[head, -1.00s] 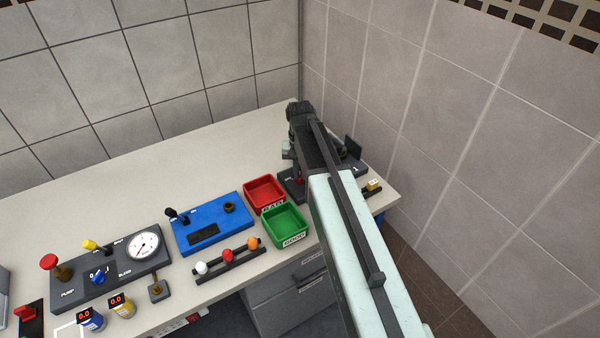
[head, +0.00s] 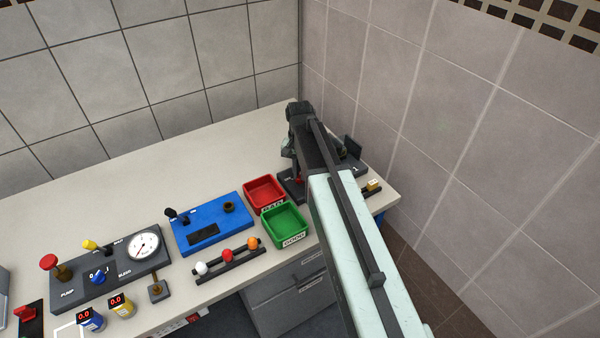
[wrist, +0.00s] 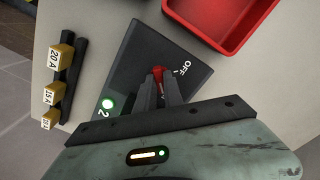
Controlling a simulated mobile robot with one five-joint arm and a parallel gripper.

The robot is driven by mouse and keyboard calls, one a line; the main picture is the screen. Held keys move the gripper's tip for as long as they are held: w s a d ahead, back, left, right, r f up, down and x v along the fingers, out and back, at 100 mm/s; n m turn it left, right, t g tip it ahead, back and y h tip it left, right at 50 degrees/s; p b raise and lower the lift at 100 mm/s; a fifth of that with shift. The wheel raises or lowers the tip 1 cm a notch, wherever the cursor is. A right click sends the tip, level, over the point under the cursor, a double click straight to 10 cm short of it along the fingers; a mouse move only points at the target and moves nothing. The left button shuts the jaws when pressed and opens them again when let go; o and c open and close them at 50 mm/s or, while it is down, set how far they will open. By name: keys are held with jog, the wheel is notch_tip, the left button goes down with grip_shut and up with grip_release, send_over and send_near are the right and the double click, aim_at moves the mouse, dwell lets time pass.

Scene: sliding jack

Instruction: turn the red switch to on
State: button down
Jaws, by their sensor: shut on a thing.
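The red switch (wrist: 158,73) stands on a dark panel (wrist: 150,48) in the wrist view. My gripper (wrist: 160,84) is shut on it, with the two dark fingers on either side. An OFF label shows on the panel to the right of the switch. No ON label is visible; the fingers and gripper body cover part of the panel. In the head view my arm hides most of the panel (head: 291,189).
A red tray (head: 251,193) and a green tray (head: 269,226) stand left of the panel. A rack with yellow blocks marked in amperes (wrist: 61,62) lies on its other side. A blue box (head: 228,216) is further left. The tiled wall is close on the right.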

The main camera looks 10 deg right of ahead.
jog(key=c, duration=1.5)
grip_release()
jog(key=shift+o, duration=0.2)
notch_tip(320, 180, up, 8)
jog(key=p, duration=0.8)
jog(key=shift+f, duration=0.1)
jog(key=s+f+b, duration=0.2)
jog(key=s, duration=0.1)
jog(key=s+f+b, duration=0.1)
jog(key=shift+s+a+f+b, duration=0.25)
jog(key=shift+s+f+b, duration=0.05)
jog(key=shift+s+b, duration=0.1)
jog(key=s+f+n+b, duration=0.1)
jog(key=s+n, duration=0.4)
jog(key=s, duration=0.4)
jog(key=shift+s+n, duration=0.3)
jog(key=shift+s, duration=0.05)
